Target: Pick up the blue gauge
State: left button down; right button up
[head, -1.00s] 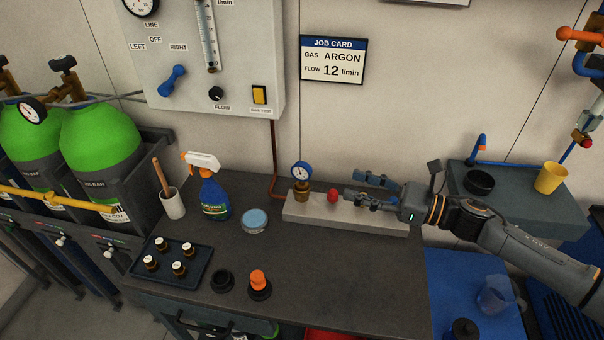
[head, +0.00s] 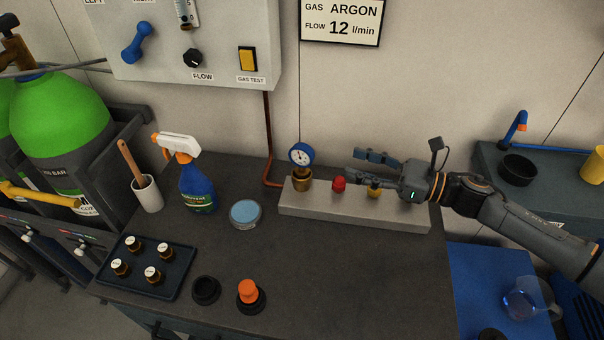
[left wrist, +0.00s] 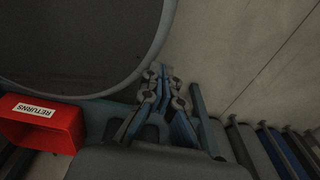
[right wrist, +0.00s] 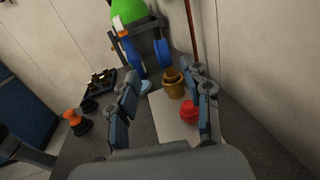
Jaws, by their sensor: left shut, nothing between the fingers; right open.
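The blue gauge (head: 301,155) has a white dial and stands upright on a brass fitting at the left end of a pale grey block (head: 290,210) at the back of the bench. My right gripper (head: 352,167) is open and empty, to the right of the gauge and apart from it, above the block, its fingers pointing left. In the right wrist view the brass fitting (right wrist: 174,88) shows between and beyond the open fingers (right wrist: 165,82). My left gripper (left wrist: 165,75) is shut and empty in the left wrist view; it is outside the head view.
A red knob (head: 339,184) and a yellow knob (head: 374,192) stand on the block close to my right fingers. A round tin (head: 245,214), a spray bottle (head: 197,190) and a tray (head: 182,285) of small bottles are on the bench. A red returns bin (left wrist: 45,125) is near my left gripper.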

jog(key=f, duration=0.2)
jog(key=p, duration=0.1)
send_near(301, 153)
jog(key=w+a+f, duration=0.1)
jog(key=w+a, duration=0.2)
jog(key=a, duration=0.1)
jog(key=shift+x, duration=2.95)
jog(key=shift+d+f, duration=0.1)
jog(key=shift+d, duration=0.05)
jog(key=shift+c, duration=0.6)
pick_arm(q)
jog(key=shift+w+r, duration=0.25)
jog(key=shift+w, duration=0.35)
pick_arm(e)
grip_shut()
